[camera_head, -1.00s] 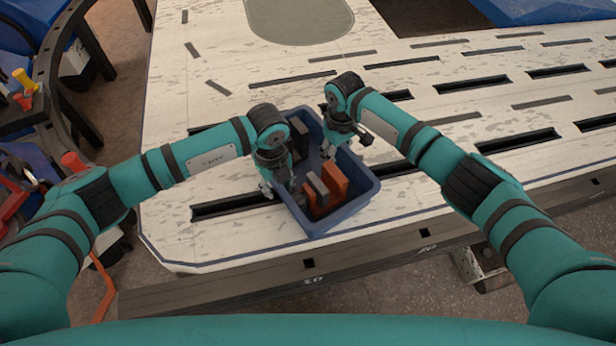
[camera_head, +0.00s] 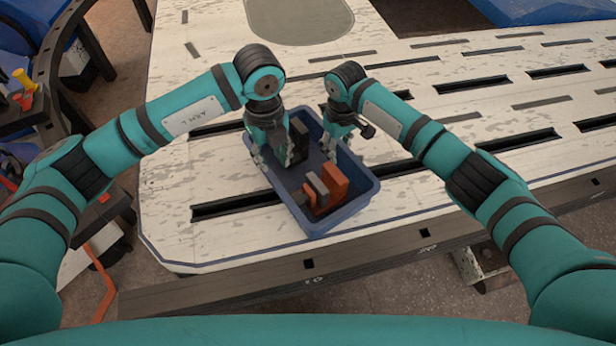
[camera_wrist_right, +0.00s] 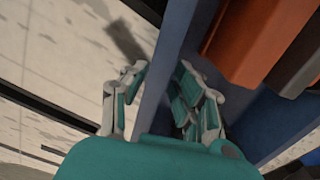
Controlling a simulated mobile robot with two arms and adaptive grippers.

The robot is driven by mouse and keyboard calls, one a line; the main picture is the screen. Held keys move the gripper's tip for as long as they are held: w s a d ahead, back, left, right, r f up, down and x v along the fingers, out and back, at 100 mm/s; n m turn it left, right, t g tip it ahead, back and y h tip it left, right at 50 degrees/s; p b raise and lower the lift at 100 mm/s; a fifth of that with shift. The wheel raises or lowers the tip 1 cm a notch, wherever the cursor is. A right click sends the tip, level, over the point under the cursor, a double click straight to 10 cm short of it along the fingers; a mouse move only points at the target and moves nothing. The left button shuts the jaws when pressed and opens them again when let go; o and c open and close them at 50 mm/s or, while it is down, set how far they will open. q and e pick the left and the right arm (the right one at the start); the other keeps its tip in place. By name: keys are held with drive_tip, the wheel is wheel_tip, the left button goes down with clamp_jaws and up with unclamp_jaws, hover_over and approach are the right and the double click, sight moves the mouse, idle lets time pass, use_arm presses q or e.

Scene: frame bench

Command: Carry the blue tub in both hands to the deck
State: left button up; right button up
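The blue tub (camera_head: 345,215) stands on the pale slotted bench near its front edge. It holds an orange block (camera_head: 335,181), a grey block (camera_head: 317,188) and dark blocks. My left gripper (camera_head: 273,160) is at the tub's left wall with its fingers spread. My right gripper (camera_head: 330,150) is at the right wall. In the right wrist view its fingers (camera_wrist_right: 163,68) straddle the tub wall (camera_wrist_right: 165,60), one outside and one inside, seemingly with a slight gap. Which surface is the deck is unclear; a grey-green rounded patch (camera_head: 300,20) lies at the back of the bench.
The bench (camera_head: 200,240) has long dark slots and free room behind and to the right of the tub. A dark front rail (camera_head: 240,285) runs along its edge. A dark frame with yellow and red items (camera_head: 25,85) stands at the left.

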wheel_tip(320, 180, up, 10)
drive_tip(key=shift+f, duration=0.25)
idle(0.5)
